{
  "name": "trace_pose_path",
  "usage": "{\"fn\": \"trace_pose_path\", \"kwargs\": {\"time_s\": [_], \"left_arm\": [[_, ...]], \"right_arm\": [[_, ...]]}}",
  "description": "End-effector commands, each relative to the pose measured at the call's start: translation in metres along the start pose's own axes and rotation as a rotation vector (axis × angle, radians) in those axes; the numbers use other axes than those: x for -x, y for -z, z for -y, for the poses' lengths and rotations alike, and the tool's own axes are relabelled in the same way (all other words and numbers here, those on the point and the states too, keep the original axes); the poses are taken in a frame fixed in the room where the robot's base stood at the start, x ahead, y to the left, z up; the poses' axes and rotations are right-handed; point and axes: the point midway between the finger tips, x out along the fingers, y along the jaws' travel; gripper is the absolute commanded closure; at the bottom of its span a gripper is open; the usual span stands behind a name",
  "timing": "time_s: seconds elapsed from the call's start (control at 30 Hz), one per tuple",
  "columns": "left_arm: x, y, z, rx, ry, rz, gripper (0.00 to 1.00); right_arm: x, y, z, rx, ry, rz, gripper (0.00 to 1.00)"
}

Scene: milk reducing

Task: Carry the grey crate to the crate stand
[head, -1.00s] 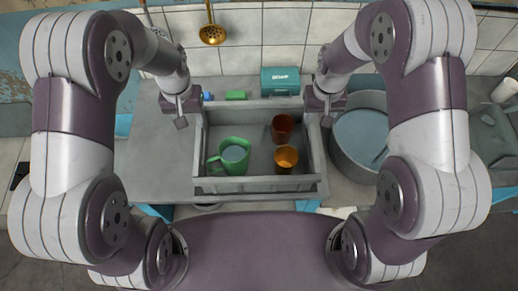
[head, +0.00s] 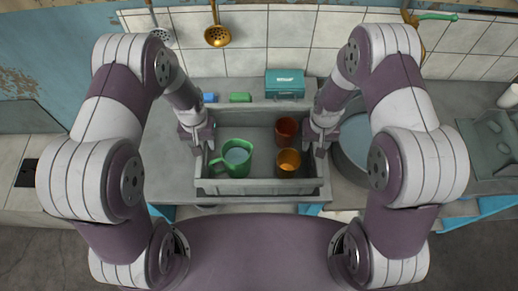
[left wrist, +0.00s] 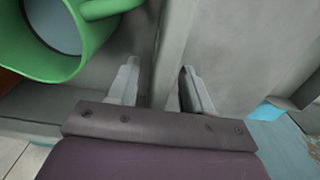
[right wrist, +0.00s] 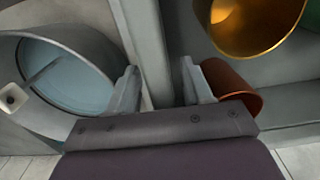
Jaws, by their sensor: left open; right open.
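The grey crate (head: 262,187) sits on the counter in front of me in the head view. It holds a green mug (head: 234,166), a brown-red cup (head: 287,130) and an orange cup (head: 288,162). My left gripper (head: 204,148) is open at the crate's left side wall; in the left wrist view its fingers (left wrist: 160,90) stand on either side of that wall. My right gripper (head: 319,150) is open at the right side wall; in the right wrist view its fingers (right wrist: 161,88) straddle that wall. I cannot identify the crate stand.
A large grey pot (head: 357,150) stands close to the crate's right side. A teal box (head: 285,82), a green sponge (head: 240,97) and a blue item (head: 209,97) lie behind the crate. Utensils hang on the tiled wall. Bare counter (head: 165,165) lies to the left.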

Motion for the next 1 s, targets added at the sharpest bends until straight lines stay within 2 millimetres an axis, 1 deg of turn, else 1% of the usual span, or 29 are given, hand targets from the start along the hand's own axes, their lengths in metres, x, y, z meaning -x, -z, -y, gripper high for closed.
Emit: {"fn": "trace_pose_path", "kwargs": {"time_s": [0.27, 0.3, 0.37, 0.4, 0.43, 0.47, 0.77, 0.87, 1.0], "left_arm": [[-0.002, 0.0, 0.0, 0.0, 0.0, 0.0, 0.5], [-0.002, 0.0, 0.0, 0.0, 0.0, 0.0, 0.56], [-0.002, 0.0, 0.0, 0.0, 0.0, 0.0, 0.76], [-0.002, 0.0, 0.0, 0.0, 0.0, 0.0, 0.89], [-0.002, 0.0, 0.0, 0.0, 0.0, 0.0, 0.99], [-0.002, 0.0, 0.0, 0.0, 0.0, 0.0, 1.0], [0.0, 0.001, 0.0, 0.0, 0.0, -0.002, 1.0], [0.005, 0.001, 0.0, 0.0, 0.0, -0.002, 1.0], [0.022, 0.001, 0.0, 0.0, 0.0, -0.002, 1.0]], "right_arm": [[-0.002, 0.0, 0.0, 0.0, 0.0, 0.0, 0.5], [-0.002, 0.0, 0.0, 0.0, 0.0, 0.0, 0.56], [-0.001, 0.0, 0.0, 0.0, 0.0, 0.0, 0.76], [-0.001, 0.0, 0.0, 0.0, 0.0, 0.0, 0.89], [-0.001, 0.0, 0.0, 0.0, 0.0, 0.0, 0.99], [-0.001, 0.0, 0.0, 0.0, 0.0, 0.0, 1.0], [0.0, 0.001, 0.0, 0.0, 0.0, -0.002, 1.0], [0.006, 0.001, 0.0, 0.0, 0.0, -0.002, 1.0], [0.022, 0.001, 0.0, 0.0, 0.0, -0.002, 1.0]]}}
